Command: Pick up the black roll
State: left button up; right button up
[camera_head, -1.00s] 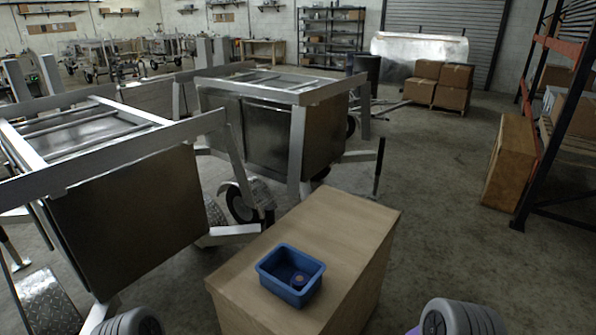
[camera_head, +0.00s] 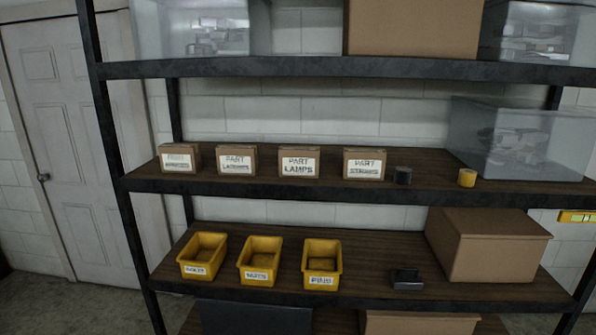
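The black roll (camera_head: 402,175) stands on the middle shelf (camera_head: 330,189) of a rack, near its front edge. It sits just right of the rightmost small labelled carton and left of a yellow roll (camera_head: 467,178). Nothing covers it from the front. Neither of my grippers shows in the head view.
Small labelled cartons (camera_head: 299,163) line the middle shelf, with a clear bin (camera_head: 525,140) at the right. The lower shelf holds yellow bins (camera_head: 322,265), a small black object (camera_head: 406,279) and a carton (camera_head: 487,245). A dark upright (camera_head: 118,170) bounds the left; a door (camera_head: 85,130) is beyond.

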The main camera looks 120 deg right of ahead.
aim_at(404, 175)
jog(key=z, duration=4.65)
jog(key=i, duration=0.35)
jog(key=z, duration=0.1)
